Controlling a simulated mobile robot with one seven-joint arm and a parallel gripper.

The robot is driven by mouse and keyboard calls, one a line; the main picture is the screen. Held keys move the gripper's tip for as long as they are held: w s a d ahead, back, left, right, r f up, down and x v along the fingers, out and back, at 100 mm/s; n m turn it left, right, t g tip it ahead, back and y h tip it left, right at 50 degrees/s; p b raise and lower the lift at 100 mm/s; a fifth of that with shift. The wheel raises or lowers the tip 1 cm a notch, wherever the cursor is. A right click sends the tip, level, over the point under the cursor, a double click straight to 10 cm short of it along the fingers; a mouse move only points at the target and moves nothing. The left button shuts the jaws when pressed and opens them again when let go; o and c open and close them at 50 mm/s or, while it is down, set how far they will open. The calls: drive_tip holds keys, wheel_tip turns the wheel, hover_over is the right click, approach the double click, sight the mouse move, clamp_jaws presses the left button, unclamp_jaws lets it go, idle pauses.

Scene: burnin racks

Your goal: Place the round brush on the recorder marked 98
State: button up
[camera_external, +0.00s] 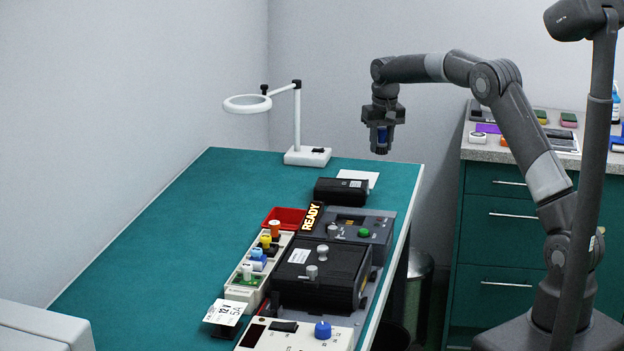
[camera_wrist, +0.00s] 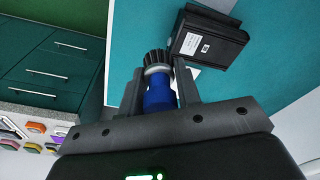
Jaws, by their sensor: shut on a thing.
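My gripper (camera_external: 382,122) is shut on the round brush (camera_external: 382,138), which has a blue handle and dark bristles. In the wrist view the brush (camera_wrist: 160,92) sits between my two fingers (camera_wrist: 160,85), bristles away from me. A black box with a white label (camera_external: 341,190) lies near the bench's far right part; it also shows in the wrist view (camera_wrist: 222,46). A larger black device (camera_external: 318,262) stands nearer. No 98 marking is readable, so I cannot tell which is that recorder.
A ring magnifier lamp (camera_external: 247,103) stands at the bench's far end. The bench's left part (camera_external: 180,240) is clear.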

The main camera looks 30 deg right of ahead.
drive_tip(key=d, duration=0.3)
hover_over(349, 187)
drive_tip(key=f, duration=0.6)
drive_tip(key=shift+s, duration=0.3)
drive_tip(key=shift+a+f, duration=0.1)
drive_tip(key=shift+f, duration=1.85)
drive_tip(key=o, duration=1)
drive_tip(key=shift+f, duration=0.15)
drive_tip(key=shift+c, duration=0.2)
